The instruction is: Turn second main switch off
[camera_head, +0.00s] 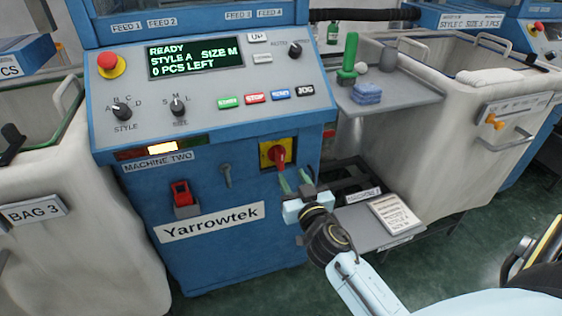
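The second machine, labelled MACHINE TWO (158,162), has a red rotary main switch (278,153) on a yellow plate, low on the right of its blue front. The switch's red handle looks roughly upright. The machine's display (195,58) is lit and reads READY, STYLE A, SIZE M, 0 PCS LEFT. My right gripper (292,177) is just below the switch, its two greenish fingers apart and pointing up towards it. Nothing shows between the fingers. I cannot tell whether a fingertip touches the handle. My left gripper is out of view.
A red emergency button (110,65) and several knobs and buttons are on the sloped panel. A red rocker (181,193) and a small lever (227,176) sit left of the switch. A side shelf (400,94) juts out at the right, above a lower tray (372,238).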

